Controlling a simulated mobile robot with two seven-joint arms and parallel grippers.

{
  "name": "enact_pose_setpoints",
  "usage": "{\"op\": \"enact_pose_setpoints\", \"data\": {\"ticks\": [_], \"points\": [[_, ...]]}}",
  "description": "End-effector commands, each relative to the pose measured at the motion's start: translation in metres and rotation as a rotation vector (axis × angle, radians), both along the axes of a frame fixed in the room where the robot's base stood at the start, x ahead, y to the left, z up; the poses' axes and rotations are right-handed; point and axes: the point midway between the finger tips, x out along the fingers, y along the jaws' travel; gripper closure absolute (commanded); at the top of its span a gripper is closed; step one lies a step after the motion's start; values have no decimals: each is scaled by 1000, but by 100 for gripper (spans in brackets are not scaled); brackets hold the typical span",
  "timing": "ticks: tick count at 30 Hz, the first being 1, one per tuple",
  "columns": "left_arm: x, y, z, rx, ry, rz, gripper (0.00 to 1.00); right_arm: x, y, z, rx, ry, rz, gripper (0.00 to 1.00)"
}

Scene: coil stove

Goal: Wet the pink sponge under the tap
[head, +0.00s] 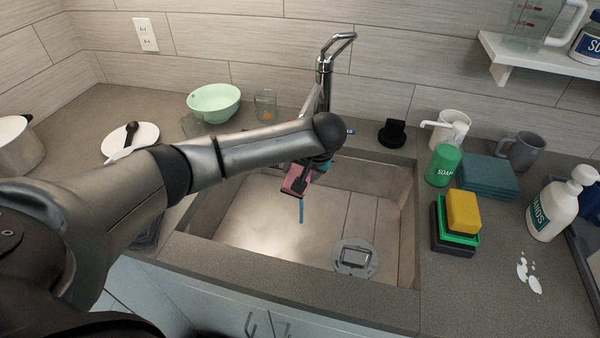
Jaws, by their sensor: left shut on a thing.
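The pink sponge (296,180) is over the sink (335,215), shut in the jaws of my left gripper (301,185). My forearm and wrist hide part of the gripper, and the sponge shows only in part. The chrome tap (324,75) stands at the back of the sink, behind my wrist. My wrist hides its lower part, and I cannot tell whether water runs on the sponge. A thin blue strip (301,211) shows just below the gripper; I cannot tell what it is. My right gripper is not in view.
A green soap container (443,165), a yellow sponge (463,211) on a green holder and a white pump bottle (552,208) stand right of the sink. A mint bowl (214,103), glasses and a white plate (131,142) are at the left. The basin's front is clear around the drain (354,257).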

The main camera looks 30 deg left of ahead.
Motion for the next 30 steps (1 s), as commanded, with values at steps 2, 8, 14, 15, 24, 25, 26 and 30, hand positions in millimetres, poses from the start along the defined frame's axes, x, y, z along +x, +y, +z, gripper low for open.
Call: {"op": "enact_pose_setpoints", "data": {"ticks": [2,8,14,15,24,25,26,30], "points": [[-1,-2,0,-1,1,-1,73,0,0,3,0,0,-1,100],[-10,-14,2,-1,3,-2,73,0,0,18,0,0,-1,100],[-20,-28,2,-1,2,-2,73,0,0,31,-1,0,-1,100],[-21,-30,2,0,3,-1,73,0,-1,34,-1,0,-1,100],[-35,-50,2,-1,4,-2,73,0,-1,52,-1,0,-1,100],[-37,-52,2,-1,3,-2,73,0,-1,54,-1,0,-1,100],[-38,-54,2,0,3,-1,73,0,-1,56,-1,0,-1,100],[-44,-62,1,0,3,-1,73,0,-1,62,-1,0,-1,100]]}}
